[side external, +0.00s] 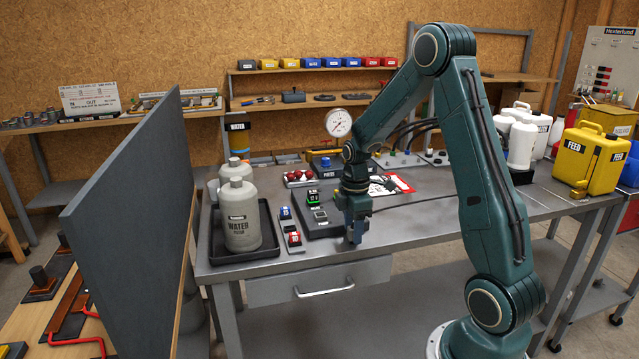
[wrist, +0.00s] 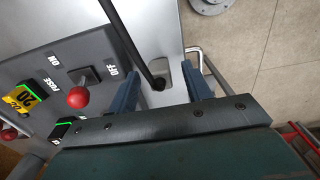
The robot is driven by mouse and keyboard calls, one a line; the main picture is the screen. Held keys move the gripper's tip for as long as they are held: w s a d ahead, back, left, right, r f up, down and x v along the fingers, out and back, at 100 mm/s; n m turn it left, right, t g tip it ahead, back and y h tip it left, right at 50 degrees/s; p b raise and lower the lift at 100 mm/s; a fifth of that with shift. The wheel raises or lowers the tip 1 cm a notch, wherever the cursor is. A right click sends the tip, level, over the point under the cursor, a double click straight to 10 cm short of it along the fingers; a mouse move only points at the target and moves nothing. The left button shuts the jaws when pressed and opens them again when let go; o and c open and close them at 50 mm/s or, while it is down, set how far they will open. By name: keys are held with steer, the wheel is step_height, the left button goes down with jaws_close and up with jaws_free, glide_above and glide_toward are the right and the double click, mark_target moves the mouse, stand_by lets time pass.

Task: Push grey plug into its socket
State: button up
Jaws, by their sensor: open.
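My gripper (side external: 355,236) is open and points down near the front edge of the metal bench. In the wrist view its two blue fingers (wrist: 162,82) stand apart. Between them is a small light-grey rounded piece (wrist: 160,70), which looks like the grey plug, at the end of a black cable (wrist: 125,38). No finger clearly touches it. In the side view the plug is hidden by the gripper, and the cable (side external: 405,207) runs off to the right. A dark panel (side external: 322,226) lies left of my gripper. I cannot make out which opening is the plug's socket.
The panel carries a red-knobbed switch (wrist: 78,97) marked ON and OFF and a yellow label (wrist: 22,97). Grey water bottles (side external: 240,215) stand in a black tray (side external: 215,246) at the left. A drawer handle (side external: 323,289) juts from the bench front.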

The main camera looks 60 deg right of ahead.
steer(key=shift+f, duration=0.35)
jaws_close()
steer(key=shift+r, duration=1.15)
stand_by(0.7)
steer(key=shift+r, duration=1.85)
steer(key=shift+w, duration=0.1)
steer(key=w+d+r, duration=0.2)
steer(key=w+r, duration=0.2)
steer(key=w, duration=0.6)
steer(key=shift+w+r, duration=0.2)
steer(key=shift+r, duration=0.2)
